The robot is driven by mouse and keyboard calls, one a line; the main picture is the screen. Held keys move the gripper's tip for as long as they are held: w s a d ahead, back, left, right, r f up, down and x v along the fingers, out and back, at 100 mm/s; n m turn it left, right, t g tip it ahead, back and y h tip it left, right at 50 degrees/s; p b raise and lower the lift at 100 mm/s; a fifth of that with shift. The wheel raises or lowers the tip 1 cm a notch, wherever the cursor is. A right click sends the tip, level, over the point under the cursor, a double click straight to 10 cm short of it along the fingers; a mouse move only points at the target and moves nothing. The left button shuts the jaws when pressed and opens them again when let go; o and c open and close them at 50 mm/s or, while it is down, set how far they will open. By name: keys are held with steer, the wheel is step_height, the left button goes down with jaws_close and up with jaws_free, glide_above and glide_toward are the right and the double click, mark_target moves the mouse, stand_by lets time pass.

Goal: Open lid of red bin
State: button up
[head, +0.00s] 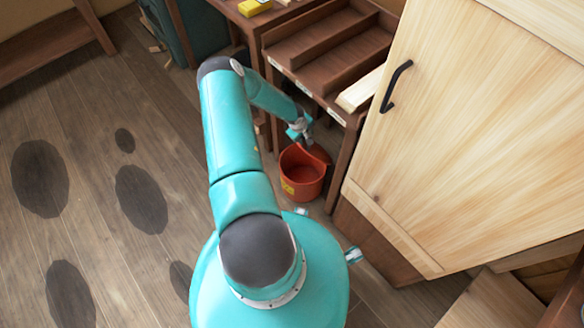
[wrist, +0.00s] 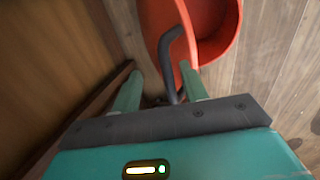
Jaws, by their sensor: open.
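The red bin (head: 303,180) stands on the floor beside the wooden desk, with a yellow label on its front. Its open top and dark interior show in the head view. Its lid (head: 319,152) looks raised and tilted at the back right, partly hidden by my gripper (head: 304,137). In the wrist view the bin (wrist: 218,45) is at the top, and the lid (wrist: 152,18) carries a dark bent handle (wrist: 168,62). My gripper (wrist: 160,88) is open, its fingers on either side of the handle and lid edge. Contact cannot be told.
The desk (head: 345,118) with wooden trays stands behind the bin. A large pale wooden door (head: 460,130) with a black handle is close on the right. Open plank floor (head: 100,170) with dark oval patches lies to the left. A yellow object (head: 254,7) rests at the back.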

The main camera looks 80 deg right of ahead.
steer(key=v, duration=0.7)
stand_by(0.6)
